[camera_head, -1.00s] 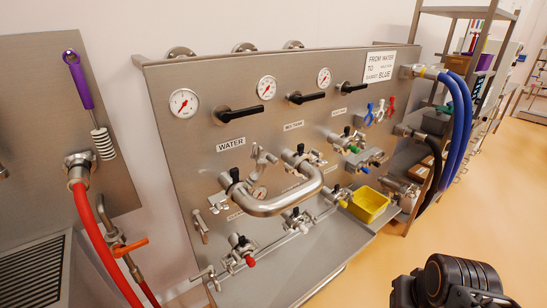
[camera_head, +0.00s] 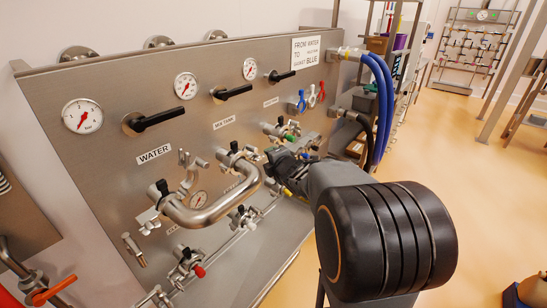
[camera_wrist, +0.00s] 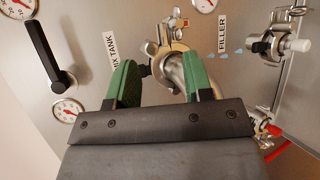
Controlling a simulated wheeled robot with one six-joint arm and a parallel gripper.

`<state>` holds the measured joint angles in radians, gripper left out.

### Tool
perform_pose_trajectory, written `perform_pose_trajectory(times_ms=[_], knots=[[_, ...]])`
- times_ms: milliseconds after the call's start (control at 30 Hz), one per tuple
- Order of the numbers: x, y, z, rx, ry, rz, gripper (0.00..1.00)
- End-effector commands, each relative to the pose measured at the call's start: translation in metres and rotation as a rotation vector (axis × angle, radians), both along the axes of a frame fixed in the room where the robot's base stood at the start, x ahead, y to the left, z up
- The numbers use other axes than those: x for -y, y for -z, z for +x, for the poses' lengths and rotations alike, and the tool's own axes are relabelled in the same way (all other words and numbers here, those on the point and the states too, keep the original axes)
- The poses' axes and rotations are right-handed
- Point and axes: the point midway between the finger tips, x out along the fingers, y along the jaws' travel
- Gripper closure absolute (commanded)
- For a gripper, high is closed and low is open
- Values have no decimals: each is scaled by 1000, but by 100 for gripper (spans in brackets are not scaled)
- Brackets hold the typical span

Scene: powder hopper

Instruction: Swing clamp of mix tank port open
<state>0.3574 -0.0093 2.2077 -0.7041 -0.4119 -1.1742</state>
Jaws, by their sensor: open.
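The mix tank port (camera_head: 237,158) is on the steel panel below the MIX TANK label, with one end of the bent steel pipe (camera_head: 215,212) joined to it. In the wrist view its clamp (camera_wrist: 178,44) sits around the pipe end, with a wing nut at the top and a black knob at the left. Whether the clamp is latched cannot be told. My gripper (camera_wrist: 160,82) is open, with green pads on either side of the pipe end and nothing visibly held. In the head view my gripper (camera_head: 281,166) is just right of the port, its fingers mostly hidden.
A black valve handle (camera_wrist: 48,55) and gauges stand out from the panel. The filler port (camera_wrist: 278,45) has a white cap, and a red-capped fitting (camera_wrist: 270,130) is near it. Blue hoses (camera_head: 378,100) hang at the right.

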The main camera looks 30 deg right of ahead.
Motion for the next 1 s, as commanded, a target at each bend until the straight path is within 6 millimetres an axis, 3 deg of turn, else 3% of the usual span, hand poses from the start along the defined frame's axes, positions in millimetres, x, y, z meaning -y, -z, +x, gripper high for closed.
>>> perform_pose_trajectory(times_ms=[133,400,633,1000], knots=[[11,3,22,142,-272,-343,53],[14,12,21,357,-546,-670,53],[10,12,28,418,-601,-733,53],[-11,15,71,418,-600,-735,53]])
